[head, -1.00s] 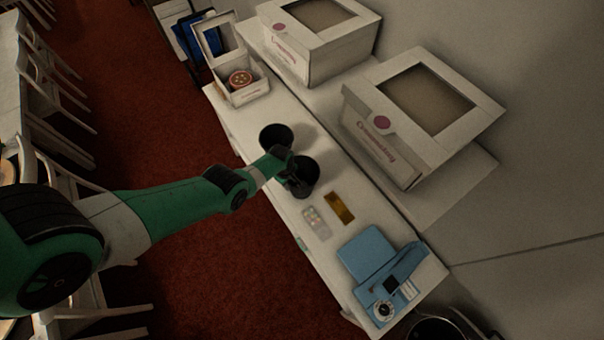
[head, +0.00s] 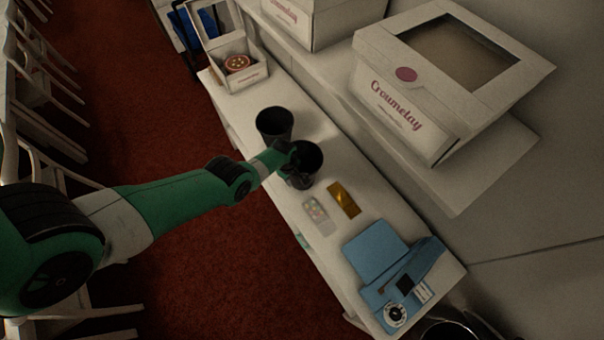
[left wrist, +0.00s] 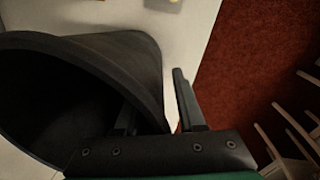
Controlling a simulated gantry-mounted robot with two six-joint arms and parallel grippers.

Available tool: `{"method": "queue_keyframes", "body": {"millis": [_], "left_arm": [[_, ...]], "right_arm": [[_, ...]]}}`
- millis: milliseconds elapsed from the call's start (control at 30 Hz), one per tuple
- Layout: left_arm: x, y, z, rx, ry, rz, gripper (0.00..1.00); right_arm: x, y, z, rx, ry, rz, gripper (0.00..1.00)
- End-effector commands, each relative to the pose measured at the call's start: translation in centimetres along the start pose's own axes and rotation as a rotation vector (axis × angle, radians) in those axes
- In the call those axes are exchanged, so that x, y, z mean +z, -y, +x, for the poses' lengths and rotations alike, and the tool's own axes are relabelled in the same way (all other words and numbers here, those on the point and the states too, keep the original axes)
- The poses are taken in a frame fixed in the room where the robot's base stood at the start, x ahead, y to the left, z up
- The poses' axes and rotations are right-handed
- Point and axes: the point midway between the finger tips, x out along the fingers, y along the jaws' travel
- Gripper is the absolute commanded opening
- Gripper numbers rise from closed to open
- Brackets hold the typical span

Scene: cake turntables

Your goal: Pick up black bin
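Two black bins stand on the white table in the head view. The farther bin (head: 274,123) is untouched. My left gripper (head: 297,160) is at the near-left side of the nearer bin (head: 311,157), partly covering it. In the left wrist view this bin (left wrist: 50,100) fills the left side, its mouth facing the camera. The left gripper's fingers (left wrist: 157,105) are spread at its rim, one appearing inside the mouth and the other outside the wall. A strip of pale table shows between the outer finger and the wall. My right gripper is not in view.
A gold bar (head: 343,199) and a pale packet (head: 318,215) lie nearer on the table, with a blue device (head: 380,260) beyond them at the near end. A small cake box (head: 238,72) stands at the far end. Large cake boxes (head: 440,85) sit on a wall shelf.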

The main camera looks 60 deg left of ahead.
Motion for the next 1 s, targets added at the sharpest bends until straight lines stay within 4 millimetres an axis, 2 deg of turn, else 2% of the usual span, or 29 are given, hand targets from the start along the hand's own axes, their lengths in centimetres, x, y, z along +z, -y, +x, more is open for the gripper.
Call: {"method": "queue_keyframes", "body": {"millis": [133, 333, 1000], "left_arm": [[0.00, -0.05, -0.23, 0.001, 0.000, 0.000, 0.37], [0.00, -0.04, -0.23, 0.001, 0.000, 0.000, 0.01], [0.00, -0.03, -0.21, 0.001, 0.000, 0.000, 0.00]], "right_arm": [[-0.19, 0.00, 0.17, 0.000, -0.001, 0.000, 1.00], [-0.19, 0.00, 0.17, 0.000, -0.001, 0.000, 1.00], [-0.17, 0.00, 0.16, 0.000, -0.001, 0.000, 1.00]]}}
